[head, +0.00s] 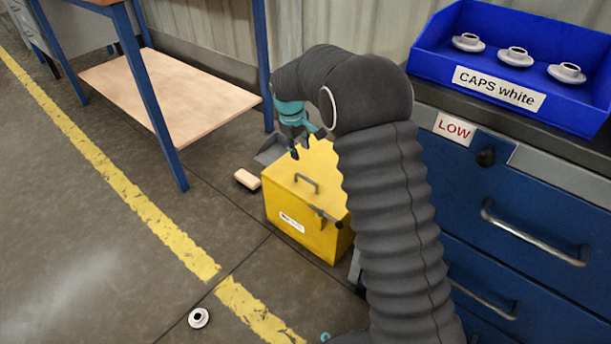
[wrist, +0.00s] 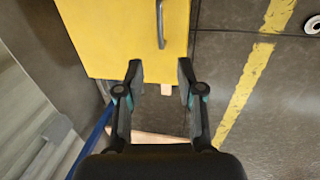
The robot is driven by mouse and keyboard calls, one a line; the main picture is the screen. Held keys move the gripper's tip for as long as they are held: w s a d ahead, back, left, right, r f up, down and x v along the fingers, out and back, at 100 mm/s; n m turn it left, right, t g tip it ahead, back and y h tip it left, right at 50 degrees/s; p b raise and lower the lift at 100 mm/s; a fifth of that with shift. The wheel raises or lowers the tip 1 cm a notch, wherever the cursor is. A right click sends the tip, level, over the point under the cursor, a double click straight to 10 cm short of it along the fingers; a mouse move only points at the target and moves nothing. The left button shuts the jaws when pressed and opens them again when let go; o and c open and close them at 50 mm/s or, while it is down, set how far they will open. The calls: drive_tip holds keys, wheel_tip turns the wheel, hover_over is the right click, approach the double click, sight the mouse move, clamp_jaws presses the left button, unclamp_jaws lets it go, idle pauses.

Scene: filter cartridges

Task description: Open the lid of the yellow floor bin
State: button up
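The yellow floor bin (head: 284,208) stands on the floor between the workbench and the blue drawer cabinet. Its lid (head: 290,175) looks shut, with a grey handle (head: 307,183) on top. My arm hides the bin's right side. My gripper (head: 300,149) is over the bin's far edge, with its fingers pointing down. In the wrist view my gripper (wrist: 160,70) is open and empty, its fingertips overlapping the edge of the yellow lid (wrist: 115,40). The handle (wrist: 161,22) lies beyond the fingertips, apart from them. The fingers' height above the lid is hard to tell.
A dustpan (head: 273,150) and a small wooden-backed block (head: 247,179) lie beside the bin. The blue-legged workbench (head: 160,120) is at left, the drawer cabinet (head: 530,220) at right. A white cap (head: 199,318) lies on the floor. Floor in front of the bin is clear.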

sight(306, 178)
drive_tip(key=f, duration=0.4)
drive_tip(key=w+d+f, duration=0.1)
drive_tip(key=f, duration=0.4)
drive_tip(key=w+f+b, duration=0.1)
drive_tip(key=f, duration=0.3)
drive_tip(key=shift+d+f, duration=0.2)
drive_tip(key=shift+d, duration=0.15)
clamp_jaws()
